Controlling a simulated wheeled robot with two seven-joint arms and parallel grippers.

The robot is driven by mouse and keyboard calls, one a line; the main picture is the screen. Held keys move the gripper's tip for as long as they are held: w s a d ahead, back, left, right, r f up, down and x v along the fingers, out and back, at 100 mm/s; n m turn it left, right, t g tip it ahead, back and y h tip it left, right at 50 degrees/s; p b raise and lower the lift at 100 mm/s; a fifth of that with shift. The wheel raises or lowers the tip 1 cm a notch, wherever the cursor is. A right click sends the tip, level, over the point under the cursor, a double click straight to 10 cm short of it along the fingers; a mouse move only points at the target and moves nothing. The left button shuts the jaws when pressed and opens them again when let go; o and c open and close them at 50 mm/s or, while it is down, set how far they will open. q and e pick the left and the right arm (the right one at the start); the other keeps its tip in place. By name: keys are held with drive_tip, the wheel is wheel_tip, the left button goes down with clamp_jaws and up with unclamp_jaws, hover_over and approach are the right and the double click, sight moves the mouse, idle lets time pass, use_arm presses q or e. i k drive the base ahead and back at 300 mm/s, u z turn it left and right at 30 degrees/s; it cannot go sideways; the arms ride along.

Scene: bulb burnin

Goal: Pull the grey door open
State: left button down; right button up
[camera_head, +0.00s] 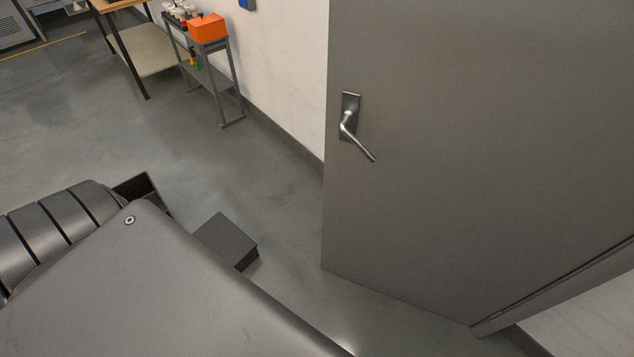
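The grey door (480,130) fills the right of the view. Its silver lever handle (355,135) sits near its left edge on a dark plate, the lever slanting down to the right. The door's lower left corner stands out from the line of the wall base, so the door appears partly open into the room. My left gripper (193,212) is low left of the door, apart from it and the handle. Its two dark fingers show wide apart with bare floor between them; my arm hides the rest. My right gripper is not in view.
A narrow metal stand (213,78) with an orange box (207,28) and small items stands against the white wall (285,70). A wooden-topped table (118,4) is beside it. The grey floor (255,180) between my gripper and the wall is clear.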

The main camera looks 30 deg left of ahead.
sight(499, 133)
drive_tip(key=u, duration=1.7)
drive_tip(key=i, duration=1.25)
drive_tip(key=z, duration=2.05)
